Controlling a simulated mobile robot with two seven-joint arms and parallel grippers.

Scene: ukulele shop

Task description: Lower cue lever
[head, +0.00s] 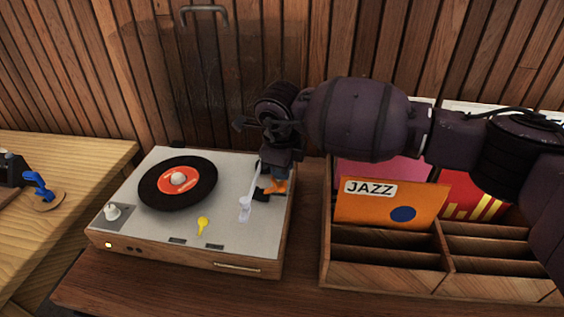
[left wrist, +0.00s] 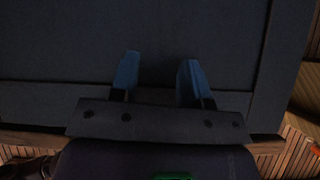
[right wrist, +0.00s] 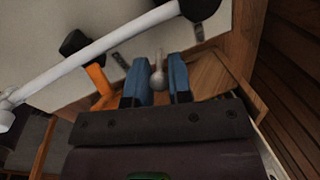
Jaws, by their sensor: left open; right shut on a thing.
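The turntable (head: 190,245) has a grey top, with a black record (head: 207,185) on its platter. Its white tonearm (head: 252,188) lies along the right side; the arm crosses the top left of the right wrist view (right wrist: 95,55). My right gripper (head: 276,190) is down at the deck's right edge. In the right wrist view its blue fingers (right wrist: 158,88) are closed on a small lever with a pale ball tip (right wrist: 158,78), which I take as the cue lever. My left gripper (left wrist: 158,80) is open and empty, before a dark panel.
An orange bar with a black end (right wrist: 98,78) is close beside my right gripper. A wooden record crate (head: 385,275) stands to the right, with an orange JAZZ sleeve (head: 365,207).

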